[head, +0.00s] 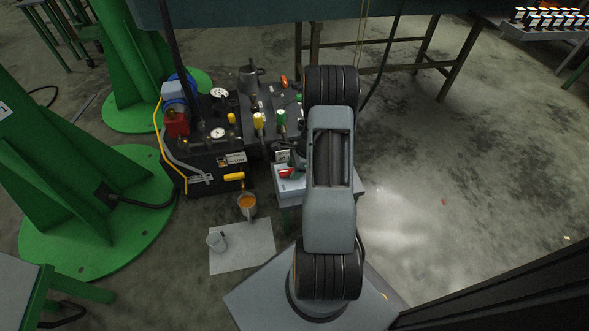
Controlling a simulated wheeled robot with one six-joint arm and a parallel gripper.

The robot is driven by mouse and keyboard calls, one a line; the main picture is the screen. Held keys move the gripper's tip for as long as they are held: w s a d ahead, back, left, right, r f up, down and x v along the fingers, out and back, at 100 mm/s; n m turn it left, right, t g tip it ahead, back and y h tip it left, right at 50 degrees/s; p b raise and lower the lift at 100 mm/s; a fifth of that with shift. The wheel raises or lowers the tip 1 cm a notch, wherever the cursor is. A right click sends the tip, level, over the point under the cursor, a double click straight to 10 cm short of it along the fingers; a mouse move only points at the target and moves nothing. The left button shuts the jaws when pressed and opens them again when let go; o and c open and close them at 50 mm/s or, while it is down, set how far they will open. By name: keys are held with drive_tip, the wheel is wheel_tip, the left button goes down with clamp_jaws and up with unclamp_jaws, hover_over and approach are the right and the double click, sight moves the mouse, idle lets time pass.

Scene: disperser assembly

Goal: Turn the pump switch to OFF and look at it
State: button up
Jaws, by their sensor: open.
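A dark machine block (205,160) with gauges, valves and hoses stands on the floor left of my arm. A small light box or table (290,188) stands at its right front, partly behind my arm. A red and green part (288,173) lies or is mounted on top of it, with a small labelled plate (283,156) just behind. I cannot tell which part is the pump switch, nor read any ON or OFF mark. My arm rises through the middle of the picture and hides what is behind it. I cannot see my gripper.
A yellow-handled valve (234,177) sits above a cup of orange liquid (247,205). Green pillars (90,225) bound the left. A workbench (420,10) spans the back. The floor at right is clear.

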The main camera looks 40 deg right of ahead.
drive_tip(key=c, duration=0.9)
drive_tip(key=shift+n, duration=0.3)
drive_tip(key=n+g+p, duration=0.1)
drive_tip(key=n+p, duration=0.1)
drive_tip(key=n, duration=0.1)
drive_tip(key=shift+w+r+y, duration=0.1)
drive_tip(key=shift+y, duration=0.2)
drive_tip(key=n+g+p, duration=0.1)
drive_tip(key=n+g, duration=0.1)
drive_tip(key=n, duration=0.3)
drive_tip(key=n+g, duration=0.1)
drive_tip(key=n, duration=0.1)
drive_tip(key=n+g+h+p, duration=0.1)
drive_tip(key=n, duration=0.1)
drive_tip(key=shift+w+n, duration=0.15)
drive_tip(key=shift+n, duration=0.25)
drive_tip(key=shift+n+g+h+p, duration=0.5)
drive_tip(key=shift+n+h, duration=0.3)
drive_tip(key=shift+n, duration=1.4)
